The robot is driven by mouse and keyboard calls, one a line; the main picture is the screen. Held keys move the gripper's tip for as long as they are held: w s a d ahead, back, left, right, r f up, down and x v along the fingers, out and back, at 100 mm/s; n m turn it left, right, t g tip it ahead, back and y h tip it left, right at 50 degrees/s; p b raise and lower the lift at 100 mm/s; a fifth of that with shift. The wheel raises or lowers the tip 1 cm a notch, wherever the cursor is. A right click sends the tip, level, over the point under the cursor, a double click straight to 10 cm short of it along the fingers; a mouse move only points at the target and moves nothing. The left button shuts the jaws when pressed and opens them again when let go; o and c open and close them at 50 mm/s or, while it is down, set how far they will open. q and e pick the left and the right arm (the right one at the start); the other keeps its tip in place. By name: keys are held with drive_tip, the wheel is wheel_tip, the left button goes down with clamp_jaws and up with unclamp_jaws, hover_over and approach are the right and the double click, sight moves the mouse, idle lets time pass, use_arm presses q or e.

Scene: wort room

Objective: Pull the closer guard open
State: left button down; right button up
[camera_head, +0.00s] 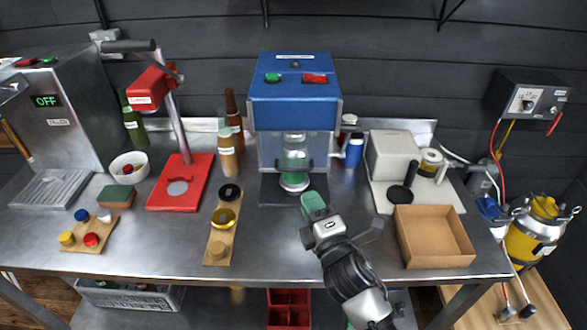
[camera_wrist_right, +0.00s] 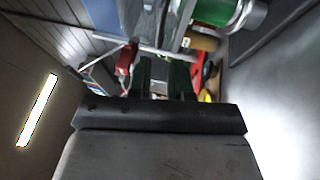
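The closer (camera_head: 293,95) is a blue-topped machine at the middle back of the steel table, with a green and a red button. Its clear guard (camera_head: 270,150) hangs below the blue head and looks closed, with small dark handles near its lower edge. A clear container with green (camera_head: 294,158) shows behind the guard. My right gripper (camera_head: 313,203) is in front of the closer, low and slightly right, apart from the guard. In the right wrist view its two dark green fingers (camera_wrist_right: 165,77) stand apart with a gap and nothing clear between them. My left gripper is not in view.
A red stand press (camera_head: 178,185) and a wooden board with lids (camera_head: 217,246) are left of the closer. An open cardboard box (camera_head: 434,237) and a pale scale (camera_head: 393,155) are on the right. The table in front of the closer is mostly clear.

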sight(294, 171)
drive_tip(key=p+x, duration=0.1)
drive_tip(key=x, duration=0.9)
drive_tip(key=shift+c, duration=0.2)
clamp_jaws()
drive_tip(key=shift+p, duration=0.3)
